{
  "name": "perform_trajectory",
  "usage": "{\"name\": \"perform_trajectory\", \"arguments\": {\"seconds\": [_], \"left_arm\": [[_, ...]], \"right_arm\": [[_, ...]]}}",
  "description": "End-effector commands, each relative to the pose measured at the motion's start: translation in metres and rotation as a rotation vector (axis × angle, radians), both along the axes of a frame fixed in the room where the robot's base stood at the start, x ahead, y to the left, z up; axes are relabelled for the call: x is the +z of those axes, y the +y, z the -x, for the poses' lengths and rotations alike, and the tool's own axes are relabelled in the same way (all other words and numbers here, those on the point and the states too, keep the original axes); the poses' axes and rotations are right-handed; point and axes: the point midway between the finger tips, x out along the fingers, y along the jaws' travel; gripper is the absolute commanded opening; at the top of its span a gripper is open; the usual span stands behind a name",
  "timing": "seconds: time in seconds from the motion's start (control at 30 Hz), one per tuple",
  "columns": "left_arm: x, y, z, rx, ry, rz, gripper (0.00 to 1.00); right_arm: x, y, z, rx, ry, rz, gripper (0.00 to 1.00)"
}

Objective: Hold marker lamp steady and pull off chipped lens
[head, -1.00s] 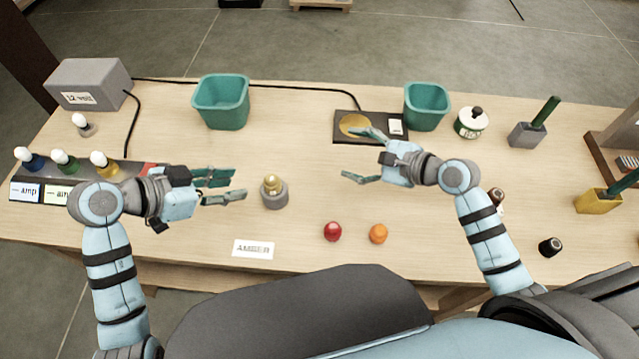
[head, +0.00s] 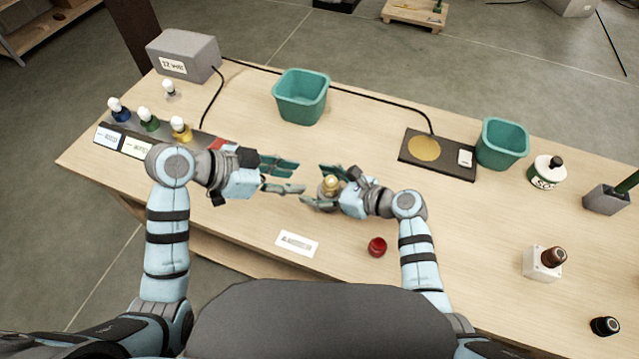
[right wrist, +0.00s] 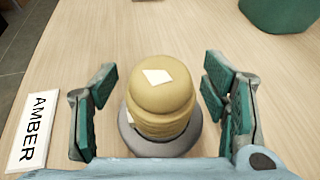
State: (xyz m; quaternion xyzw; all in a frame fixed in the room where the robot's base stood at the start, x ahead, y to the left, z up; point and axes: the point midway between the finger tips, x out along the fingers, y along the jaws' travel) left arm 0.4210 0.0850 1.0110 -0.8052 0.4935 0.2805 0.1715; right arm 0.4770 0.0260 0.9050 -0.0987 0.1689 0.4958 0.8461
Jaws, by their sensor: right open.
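The marker lamp (head: 330,183) stands upright on the table, a tan domed lens (right wrist: 161,90) on a round grey base (right wrist: 160,142). The lens shows a white chipped patch on its top. My right gripper (right wrist: 161,108) is open, with one finger on each side of the lens and visible gaps between; in the head view it reaches in from the right (head: 324,188). My left gripper (head: 285,177) is open and empty, just left of the lamp, its fingers pointing at it. The lamp is partly hidden by the right fingers in the head view.
An AMBER card (head: 297,243) and a red round lens (head: 377,247) lie near the front edge. Teal bins (head: 301,97) (head: 502,144) and a dark pad with a gold disc (head: 437,155) stand behind. A rack with several bulbs (head: 148,122) is at left.

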Motion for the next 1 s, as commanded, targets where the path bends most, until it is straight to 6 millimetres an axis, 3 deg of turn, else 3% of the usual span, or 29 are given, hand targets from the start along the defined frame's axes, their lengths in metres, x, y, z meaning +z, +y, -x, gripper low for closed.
{"name": "perform_trajectory", "arguments": {"seconds": [0.27,0.63,0.83,0.97,1.0], "left_arm": [[0.0,0.0,0.0,0.0,0.0,0.0,0.33],[0.0,0.0,0.0,0.0,0.0,0.0,0.33],[0.0,-0.0002,0.0,0.0,0.0,0.0,0.33],[0.0,-0.0002,0.0,0.0,0.0,0.0,0.33],[0.0,-0.0002,0.0,0.0,0.0,0.0,0.33]], "right_arm": [[-0.0012,0.0026,-0.0014,0.0,-0.001,0.0,0.68],[-0.0011,0.0021,-0.0013,0.0,-0.001,0.0,0.09],[-0.0011,0.002,-0.0013,-0.001,-0.001,0.001,0.0],[-0.0012,0.002,-0.0012,0.0,0.0,0.0,0.0],[-0.0012,0.002,-0.0012,0.0,0.0,0.0,0.37]]}}
